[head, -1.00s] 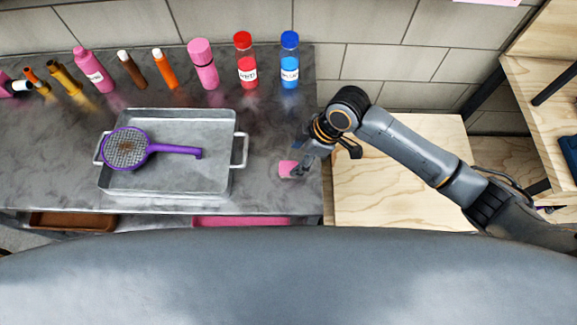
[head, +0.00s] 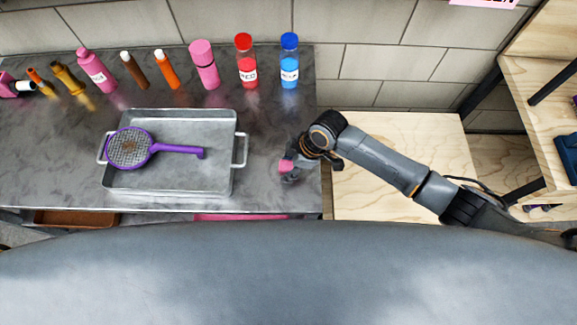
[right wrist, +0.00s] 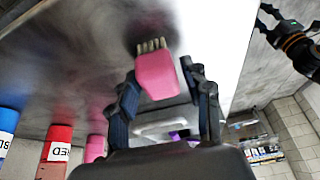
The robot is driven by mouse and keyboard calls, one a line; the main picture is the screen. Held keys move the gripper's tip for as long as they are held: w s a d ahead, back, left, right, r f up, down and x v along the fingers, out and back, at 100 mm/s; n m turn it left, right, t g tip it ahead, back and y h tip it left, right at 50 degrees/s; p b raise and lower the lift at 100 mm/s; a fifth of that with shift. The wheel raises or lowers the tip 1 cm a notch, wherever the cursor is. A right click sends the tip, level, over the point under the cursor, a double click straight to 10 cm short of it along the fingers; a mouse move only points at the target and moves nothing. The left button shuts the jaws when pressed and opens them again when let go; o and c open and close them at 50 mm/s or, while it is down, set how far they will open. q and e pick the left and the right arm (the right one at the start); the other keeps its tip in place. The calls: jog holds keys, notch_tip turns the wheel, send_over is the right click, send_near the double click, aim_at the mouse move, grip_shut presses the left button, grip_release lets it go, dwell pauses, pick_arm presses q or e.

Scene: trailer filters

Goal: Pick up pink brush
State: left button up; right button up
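The pink brush (head: 286,165) is a small pink block near the right end of the grey counter, right of the metal tray. In the right wrist view the brush (right wrist: 157,75) shows pale bristles at its far end. Whether the brush touches the counter is unclear.
The metal tray (head: 112,180) holds a purple-handled strainer (head: 130,148). A red bottle (head: 246,62), a blue bottle (head: 289,60) and several other bottles line the back by the wall. A wooden surface (head: 400,205) lies to the right. The counter between tray and brush is clear.

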aim_at(285, 164)
jog(key=c, duration=0.7)
jog(key=shift+r, duration=0.15)
jog(key=shift+r, duration=0.25)
notch_tip(285, 164, up, 2)
jog(key=shift+r, duration=0.15)
jog(key=s+r+b, duration=0.1)
jog(key=s+r, duration=0.2)
jog(key=s, duration=0.1)
jog(key=s+r+b, duration=0.1)
jog(key=s+r, duration=0.2)
jog(key=s, duration=0.2)
jog(key=s+r+b, duration=0.1)
jog(key=s+r, duration=0.3)
jog(key=s, duration=0.1)
